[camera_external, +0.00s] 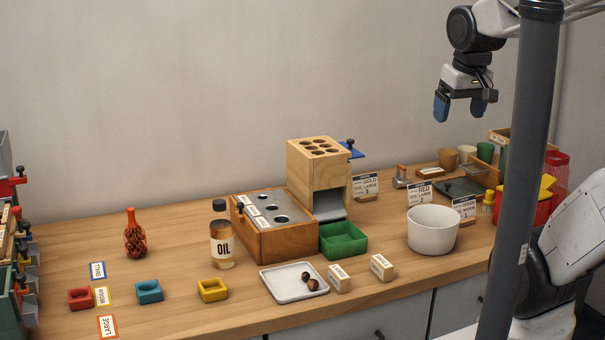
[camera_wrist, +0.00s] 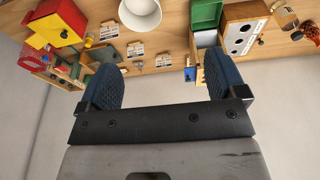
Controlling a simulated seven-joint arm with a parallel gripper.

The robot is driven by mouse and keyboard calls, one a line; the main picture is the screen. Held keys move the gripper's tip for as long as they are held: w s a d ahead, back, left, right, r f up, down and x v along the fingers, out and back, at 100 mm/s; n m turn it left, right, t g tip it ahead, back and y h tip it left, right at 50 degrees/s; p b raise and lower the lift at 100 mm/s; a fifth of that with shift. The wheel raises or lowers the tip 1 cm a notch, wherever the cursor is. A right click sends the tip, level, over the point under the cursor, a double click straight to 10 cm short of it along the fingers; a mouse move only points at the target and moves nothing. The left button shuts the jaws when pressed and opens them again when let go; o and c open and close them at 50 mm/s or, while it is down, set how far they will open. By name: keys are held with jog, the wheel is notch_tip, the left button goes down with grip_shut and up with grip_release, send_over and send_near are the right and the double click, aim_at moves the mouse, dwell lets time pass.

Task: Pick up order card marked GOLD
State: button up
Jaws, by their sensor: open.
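The order card marked GOLD (camera_external: 366,186) stands in a small wooden holder on the counter, just right of the wooden block tower. A card marked RED (camera_external: 420,193) and a third card (camera_external: 464,208) stand to its right. In the wrist view three white cards show, too small to read; the one nearest the green tray, probably the GOLD card (camera_wrist: 163,60), appears between my fingers but far below. My gripper (camera_external: 459,106) is open and empty, high above the back right of the counter. Its two blue fingers also frame the wrist view (camera_wrist: 162,72).
A white bowl (camera_external: 433,230) stands in front of the cards. The wooden tower (camera_external: 318,165) with a blue handle is left of the GOLD card, with a green tray (camera_external: 343,239) before it. Cups and a red box crowd the right. The air around my gripper is clear.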

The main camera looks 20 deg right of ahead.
jog(key=shift+o, duration=0.7)
